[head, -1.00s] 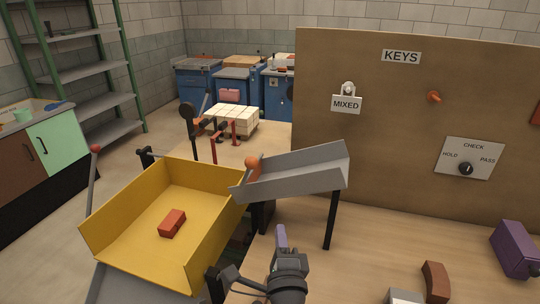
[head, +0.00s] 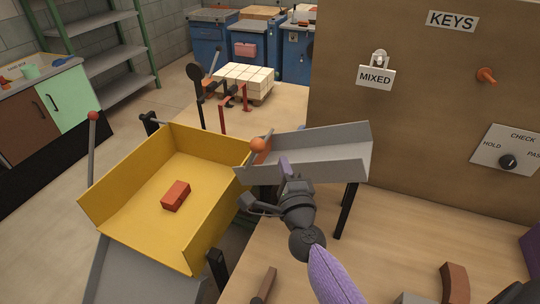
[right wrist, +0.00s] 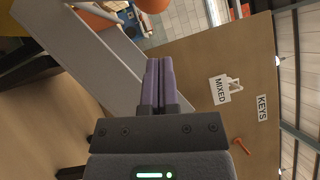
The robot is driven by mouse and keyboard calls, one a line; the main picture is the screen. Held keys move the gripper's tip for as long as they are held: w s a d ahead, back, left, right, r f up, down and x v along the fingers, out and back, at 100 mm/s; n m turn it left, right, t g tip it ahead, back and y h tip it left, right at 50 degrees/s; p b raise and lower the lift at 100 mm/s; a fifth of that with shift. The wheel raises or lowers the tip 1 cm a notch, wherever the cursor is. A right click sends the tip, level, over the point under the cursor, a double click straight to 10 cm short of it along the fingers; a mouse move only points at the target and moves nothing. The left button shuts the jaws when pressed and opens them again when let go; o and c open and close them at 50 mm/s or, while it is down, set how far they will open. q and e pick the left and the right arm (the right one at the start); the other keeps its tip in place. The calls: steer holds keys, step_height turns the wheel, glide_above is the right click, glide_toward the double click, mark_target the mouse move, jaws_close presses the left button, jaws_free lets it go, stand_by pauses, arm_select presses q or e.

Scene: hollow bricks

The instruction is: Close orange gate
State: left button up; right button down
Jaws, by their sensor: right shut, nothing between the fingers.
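The orange gate (head: 261,157), with a round orange knob (head: 258,145), is at the left end of the grey chute (head: 325,148), beside the yellow tray (head: 150,228). I cannot tell how far it is open. My right gripper (head: 284,167) is shut and empty, with purple fingers in front of the chute, a little right of and below the knob. In the right wrist view its closed fingers (right wrist: 151,82) point up beside the chute (right wrist: 85,62). Orange shapes show at that view's top edge, cut off. My left gripper is out of view.
A red brick (head: 175,196) lies in the yellow tray. A dark chute leg (head: 346,210) stands right of my gripper. Brown pieces lie on the table front.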

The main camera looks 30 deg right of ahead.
mark_target(264, 147)
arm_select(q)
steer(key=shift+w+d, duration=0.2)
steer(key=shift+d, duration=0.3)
arm_select(e)
steer(key=w+a, duration=0.2)
steer(key=w, duration=0.1)
steer(key=shift+r, duration=0.4)
steer(key=shift+w+a+r+n+p, duration=0.3)
steer(key=shift+r+p, duration=0.25)
steer(key=shift+p, duration=0.65)
steer(key=shift+d+f, duration=0.1)
steer(key=shift+f, duration=0.05)
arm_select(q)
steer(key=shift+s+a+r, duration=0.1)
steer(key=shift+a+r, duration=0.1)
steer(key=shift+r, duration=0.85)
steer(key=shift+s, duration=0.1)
